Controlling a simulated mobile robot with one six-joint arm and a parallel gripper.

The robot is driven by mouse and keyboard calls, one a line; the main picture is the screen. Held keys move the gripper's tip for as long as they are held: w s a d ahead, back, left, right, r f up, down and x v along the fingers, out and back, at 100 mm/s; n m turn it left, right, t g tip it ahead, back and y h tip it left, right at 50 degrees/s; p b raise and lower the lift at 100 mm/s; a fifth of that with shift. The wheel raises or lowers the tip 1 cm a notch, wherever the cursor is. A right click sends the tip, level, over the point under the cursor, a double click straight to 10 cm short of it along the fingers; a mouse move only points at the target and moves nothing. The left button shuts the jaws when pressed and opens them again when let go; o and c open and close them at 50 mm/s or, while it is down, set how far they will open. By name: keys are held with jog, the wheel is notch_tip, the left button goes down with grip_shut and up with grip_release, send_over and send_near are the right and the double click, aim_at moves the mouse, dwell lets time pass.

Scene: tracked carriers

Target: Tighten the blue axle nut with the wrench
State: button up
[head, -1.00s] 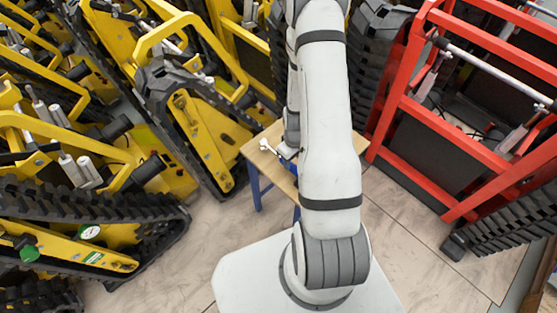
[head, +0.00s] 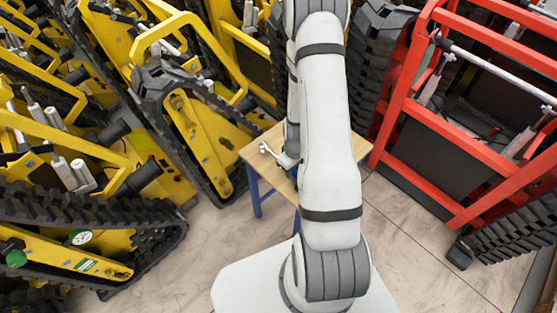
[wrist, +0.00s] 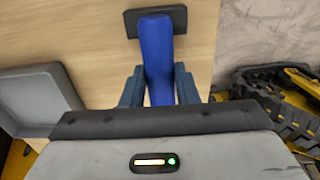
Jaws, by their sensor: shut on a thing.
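My gripper (wrist: 158,88) is shut on a blue handle (wrist: 157,52) above the wooden table in the wrist view. The handle runs up between the fingers to a dark flat block (wrist: 160,18). I take the blue handle to be the wrench's. I cannot make out the blue axle nut in either view.
The wooden table (head: 258,158) has blue legs. A grey tray (wrist: 35,95) lies on its left in the wrist view. Yellow tracked carriers (head: 205,135) crowd the left. A red frame (head: 420,110) stands close on the right. Light floor (head: 210,235) is free at front left.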

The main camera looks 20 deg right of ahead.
grip_shut()
jog(key=shift+r, duration=0.1)
jog(key=shift+r+p, duration=2)
jog(key=shift+r, duration=1.45)
